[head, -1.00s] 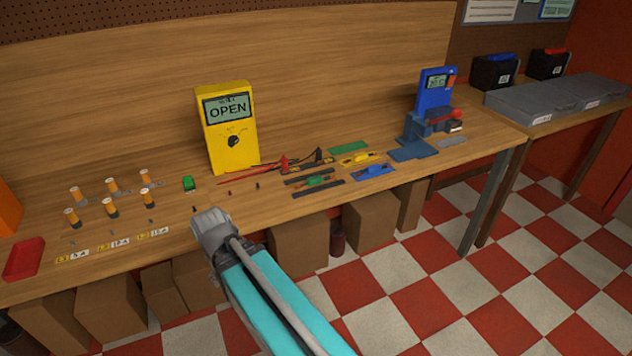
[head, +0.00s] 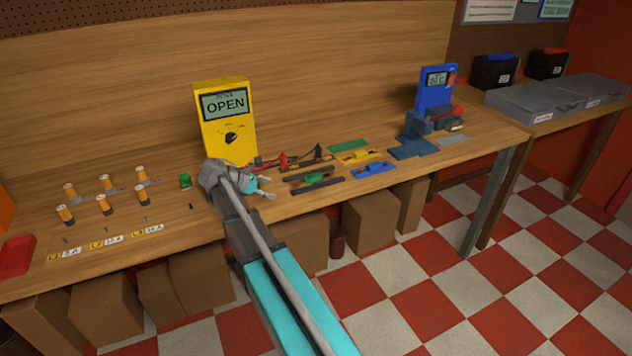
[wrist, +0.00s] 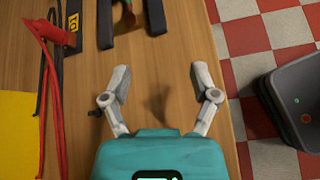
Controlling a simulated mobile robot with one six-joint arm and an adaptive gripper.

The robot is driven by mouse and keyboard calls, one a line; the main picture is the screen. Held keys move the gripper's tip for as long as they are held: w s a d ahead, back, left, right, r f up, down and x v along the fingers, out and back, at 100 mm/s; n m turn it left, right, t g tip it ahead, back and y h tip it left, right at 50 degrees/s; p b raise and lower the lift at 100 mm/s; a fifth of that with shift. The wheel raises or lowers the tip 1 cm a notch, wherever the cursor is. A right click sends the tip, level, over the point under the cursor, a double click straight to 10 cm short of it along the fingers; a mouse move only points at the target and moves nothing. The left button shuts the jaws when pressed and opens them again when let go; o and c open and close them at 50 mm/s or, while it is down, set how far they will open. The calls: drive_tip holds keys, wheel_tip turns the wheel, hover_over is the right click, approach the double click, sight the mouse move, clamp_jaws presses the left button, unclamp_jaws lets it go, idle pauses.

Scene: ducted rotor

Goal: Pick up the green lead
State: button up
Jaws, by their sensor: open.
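The green lead (head: 315,179) lies on the wooden bench between two dark strips, in the middle of the head view. At the top edge of the wrist view the ends of the dark strips (wrist: 105,22) show with some green between them, cut off by the frame. My gripper (head: 268,188) is open and empty over the bench, just left of the green lead and apart from it. In the wrist view my gripper (wrist: 161,70) has its two fingers spread with bare wood and a shadow between them.
A yellow meter (head: 224,120) reading OPEN stands behind my gripper. Red cables (wrist: 60,90) run left of my fingers. A yellow lead (head: 358,156) and a blue lead (head: 374,169) lie farther right. The bench's front edge is close on the right in the wrist view.

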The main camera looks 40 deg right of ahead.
drive_tip(key=w+d, duration=0.1)
drive_tip(key=d+r+n+h, duration=0.1)
drive_tip(key=w+d+r+n, duration=0.1)
drive_tip(key=d, duration=0.1)
drive_tip(key=shift+w+g+h, duration=0.3)
drive_tip(key=shift+w+h, duration=0.05)
drive_tip(key=shift+h, duration=0.05)
drive_tip(key=shift+d+r+n, duration=0.2)
drive_tip(key=shift+r+n, duration=0.05)
drive_tip(key=shift+n, duration=0.05)
drive_tip(key=b, duration=0.4)
approach(310, 176)
drive_tip(key=x, duration=0.4)
drive_tip(key=shift+s, duration=0.1)
drive_tip(key=shift+s+d+f, duration=0.1)
drive_tip(key=shift+d, duration=0.35)
drive_tip(key=shift+d+f, duration=0.1)
drive_tip(key=shift+s+d+f+b, duration=0.15)
drive_tip(key=shift+d+f+b, duration=0.25)
drive_tip(key=shift+d, duration=0.1)
drive_tip(key=shift+b+x, duration=0.65)
drive_tip(key=shift+x, duration=1.25)
